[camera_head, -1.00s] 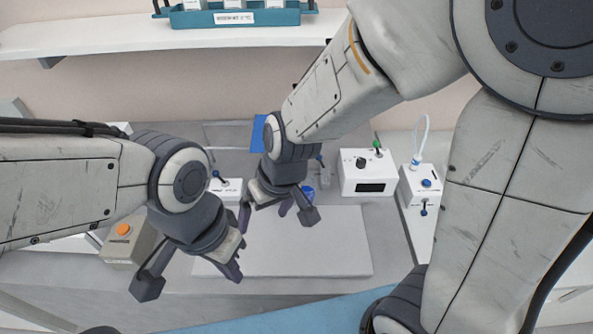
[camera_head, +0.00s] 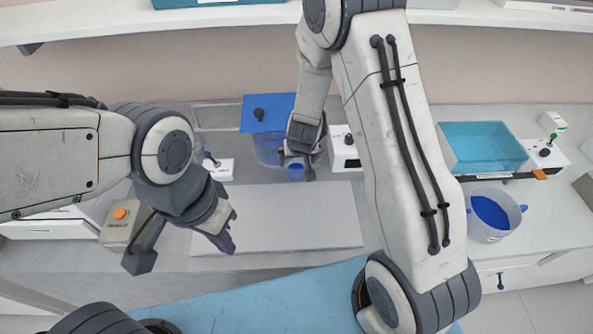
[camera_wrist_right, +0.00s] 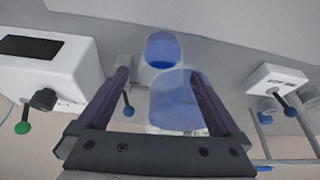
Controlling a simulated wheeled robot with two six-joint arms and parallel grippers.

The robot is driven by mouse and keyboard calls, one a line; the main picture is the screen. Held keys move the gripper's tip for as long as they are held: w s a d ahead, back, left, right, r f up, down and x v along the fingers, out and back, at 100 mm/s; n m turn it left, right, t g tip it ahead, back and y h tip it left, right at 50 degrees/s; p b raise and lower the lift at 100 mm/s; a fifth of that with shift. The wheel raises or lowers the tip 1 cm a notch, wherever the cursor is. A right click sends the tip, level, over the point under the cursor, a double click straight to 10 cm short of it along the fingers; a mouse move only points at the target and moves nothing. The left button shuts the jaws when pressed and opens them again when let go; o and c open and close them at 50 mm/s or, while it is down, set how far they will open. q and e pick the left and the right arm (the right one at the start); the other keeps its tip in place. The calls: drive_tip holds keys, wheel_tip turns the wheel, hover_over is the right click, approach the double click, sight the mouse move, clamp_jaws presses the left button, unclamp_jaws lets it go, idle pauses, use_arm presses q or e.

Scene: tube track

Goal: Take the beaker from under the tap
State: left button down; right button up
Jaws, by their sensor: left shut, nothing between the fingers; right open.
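A clear beaker with blue contents (camera_head: 490,213) stands on the right counter, in front of a teal tank (camera_head: 483,147). A dark bar with an orange end (camera_head: 540,174) runs along the tank's front; I cannot tell whether it is the tap. My right gripper (camera_head: 297,163) is open above the middle of the bench, well left of that beaker. In the right wrist view its spread fingers (camera_wrist_right: 159,76) frame a pale-blue clear vessel (camera_wrist_right: 178,103) and a small blue cup (camera_wrist_right: 162,48); contact is not visible. My left gripper (camera_head: 230,233) is shut and empty over the pale mat.
A blue panel with a black knob (camera_head: 267,113) stands behind the small cup. The pale mat (camera_head: 320,215) is otherwise clear. A box with an orange button (camera_head: 119,214) is at left. A shelf (camera_head: 180,30) crosses the back. My right forearm hides part of the bench.

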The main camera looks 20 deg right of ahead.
sight(297, 163)
drive_tip(key=x, duration=0.4)
drive_tip(key=shift+s+f+b, duration=0.1)
drive_tip(key=shift+f+b, duration=0.15)
drive_tip(key=shift+b, duration=0.15)
drive_tip(key=shift+a, duration=0.1)
drive_tip(key=c, duration=1.2)
drive_tip(key=shift+c, duration=0.2)
drive_tip(key=shift+r, duration=0.15)
